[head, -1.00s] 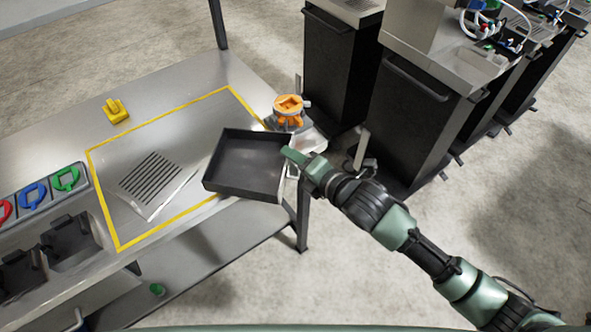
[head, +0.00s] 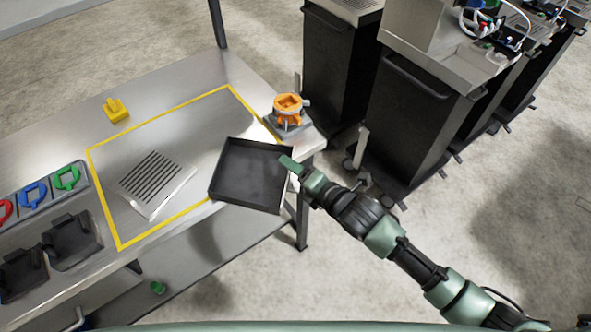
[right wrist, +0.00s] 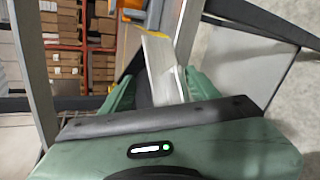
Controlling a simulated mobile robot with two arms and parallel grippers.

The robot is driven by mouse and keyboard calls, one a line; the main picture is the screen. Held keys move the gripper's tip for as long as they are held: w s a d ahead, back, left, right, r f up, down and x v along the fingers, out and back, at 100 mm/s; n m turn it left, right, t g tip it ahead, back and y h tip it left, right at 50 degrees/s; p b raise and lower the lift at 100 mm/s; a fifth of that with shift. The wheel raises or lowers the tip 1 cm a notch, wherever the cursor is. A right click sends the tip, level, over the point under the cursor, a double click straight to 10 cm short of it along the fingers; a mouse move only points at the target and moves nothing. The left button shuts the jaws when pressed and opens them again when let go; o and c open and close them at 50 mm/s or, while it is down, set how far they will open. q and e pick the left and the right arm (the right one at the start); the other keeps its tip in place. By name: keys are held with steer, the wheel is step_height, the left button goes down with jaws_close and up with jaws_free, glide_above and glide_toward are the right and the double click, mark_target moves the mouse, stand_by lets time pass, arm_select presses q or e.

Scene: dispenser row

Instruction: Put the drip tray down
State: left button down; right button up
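The drip tray (head: 250,178) is a black, shallow, square open tray. In the head view it appears over the front right part of the yellow-outlined area, its near corner reaching past the bench's front edge. Its interior is empty. My right gripper (head: 291,164) is at the tray's right wall and shut on it. In the right wrist view a pale wall (right wrist: 163,68) stands between the fingers (right wrist: 158,92). Whether the tray touches the bench top cannot be told. My left gripper is not in view.
A slotted metal grate (head: 155,182) lies inside the yellow outline (head: 165,118) on the steel bench (head: 60,140). An orange fixture (head: 289,108) stands at the right corner, close behind the tray. A yellow piece (head: 116,109) sits further back. Black cabinets (head: 410,115) stand right.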

steer(key=shift+s+d+r, duration=0.1)
steer(key=b+v, duration=0.2)
steer(key=v, duration=0.9)
steer(key=w+d+f+m+h, duration=0.1)
steer(key=d+f+m, duration=0.2)
steer(key=f, duration=0.3)
steer(key=w+d+f+m+g+h, duration=0.1)
steer(key=d+f+m+h, duration=0.2)
steer(key=f, duration=0.4)
steer(key=d+f+m, duration=0.3)
steer(key=d+f, duration=0.1)
steer(key=f, duration=0.2)
steer(key=s+d+f+m+g+h, duration=0.1)
steer(key=s+d+f+m, duration=0.2)
steer(key=f, duration=0.4)
steer(key=s+d+f+m+g+h, duration=0.1)
steer(key=s+d+f+m+h, duration=0.15)
steer(key=f, duration=0.45)
steer(key=s+f+m+g, duration=0.2)
steer(key=s+f+m, duration=0.2)
steer(key=s, duration=0.7)
steer(key=s+d+f+m+g, duration=0.1)
steer(key=s+f+m, duration=0.3)
steer(key=s+f, duration=0.4)
steer(key=s+f+m+g, duration=0.3)
steer(key=s+f, duration=0.3)
steer(key=s, duration=0.8)
steer(key=shift+s+d+f+m+g+h, duration=0.2)
steer(key=shift+s+d+m+g+h, duration=0.15)
steer(key=shift+m, duration=0.4)
